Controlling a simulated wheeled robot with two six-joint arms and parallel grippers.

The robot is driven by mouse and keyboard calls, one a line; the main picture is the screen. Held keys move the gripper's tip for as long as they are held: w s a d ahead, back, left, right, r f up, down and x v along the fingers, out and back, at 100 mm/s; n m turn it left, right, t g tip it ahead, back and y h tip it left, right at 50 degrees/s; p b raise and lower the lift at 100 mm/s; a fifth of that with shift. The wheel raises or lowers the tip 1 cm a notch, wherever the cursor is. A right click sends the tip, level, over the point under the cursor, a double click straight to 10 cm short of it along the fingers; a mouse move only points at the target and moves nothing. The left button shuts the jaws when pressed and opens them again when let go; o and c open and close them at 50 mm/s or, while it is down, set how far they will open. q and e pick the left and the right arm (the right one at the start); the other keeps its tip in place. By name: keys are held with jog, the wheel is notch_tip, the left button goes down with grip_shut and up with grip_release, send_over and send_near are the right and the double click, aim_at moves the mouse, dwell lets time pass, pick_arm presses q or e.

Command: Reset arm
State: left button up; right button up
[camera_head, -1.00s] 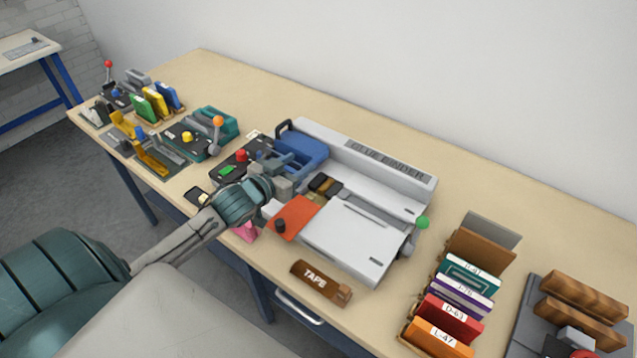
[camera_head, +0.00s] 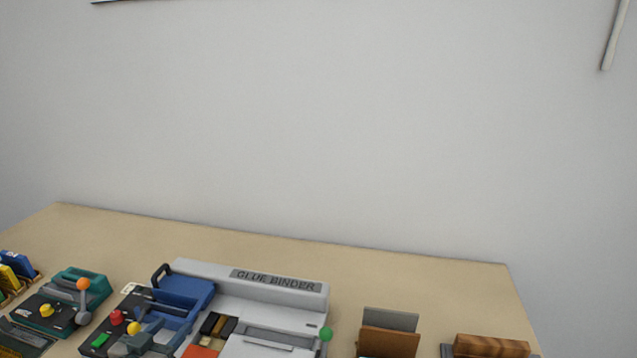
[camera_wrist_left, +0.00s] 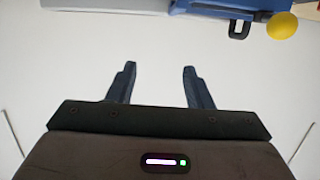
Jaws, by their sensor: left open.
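My left gripper (camera_wrist_left: 158,80) shows in the left wrist view with its two dark fingers apart and nothing between them. A plain pale surface lies beyond the fingers; I cannot tell what it is. I cannot make out the left gripper in the head view. My right gripper is in neither view.
A teal device (camera_head: 85,285) is left; a brown holder (camera_head: 388,342) and wood block (camera_head: 490,346) are right. Bare wall fills the upper view.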

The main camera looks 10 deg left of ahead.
pick_arm(q)
jog(key=s+f, duration=0.1)
jog(key=s+f+g+y, duration=0.1)
jog(key=f, duration=0.1)
jog(key=s+d+f+n+g+y, duration=0.1)
jog(key=s+f, duration=0.1)
jog(key=s+f+g, duration=0.1)
jog(key=s, duration=0.1)
jog(key=s+d+f+g, duration=0.1)
jog(key=s+f, duration=0.1)
jog(key=s+d+f+g, duration=0.1)
jog(key=s, duration=0.1)
jog(key=shift+s+d+f+g+y, duration=0.1)
jog(key=shift+d+f+g+y, duration=0.1)
jog(key=shift+g+y, duration=0.15)
jog(key=s+d+f+m+g+h, duration=0.1)
jog(key=s+d+f+g, duration=0.15)
jog(key=s, duration=0.35)
jog(key=s+d+f+g, duration=0.2)
jog(key=s+d+g, duration=0.15)
jog(key=s, duration=0.35)
notch_tip(320, 180, down, 33)
jog(key=a+g+b, duration=0.2)
jog(key=a, duration=0.1)
jog(key=s+f, duration=1.8)
jog(key=f, duration=0.1)
jog(key=shift+s+a+b, duration=0.2)
jog(key=shift+a+b, duration=0.1)
jog(key=shift+n+g, duration=0.25)
jog(key=shift+n, duration=0.05)
